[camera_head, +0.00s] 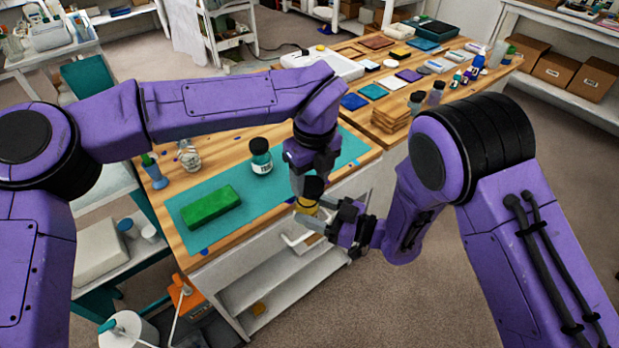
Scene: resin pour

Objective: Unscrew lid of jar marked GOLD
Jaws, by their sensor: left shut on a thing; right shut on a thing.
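A small jar with a gold-yellow body (306,206) and a black lid (312,186) is held in the air off the front edge of the worktable. My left gripper (311,172) comes down from above and is shut on the black lid. My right gripper (322,216) reaches in from the right and is shut on the yellow body. The lid sits on top of the jar. The jar looks slightly tilted. Its label is too small and hidden to read.
A glass jar (188,156) and a blue vessel (154,173) are at the left. Wooden coasters (388,117) are stacked on the far table.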

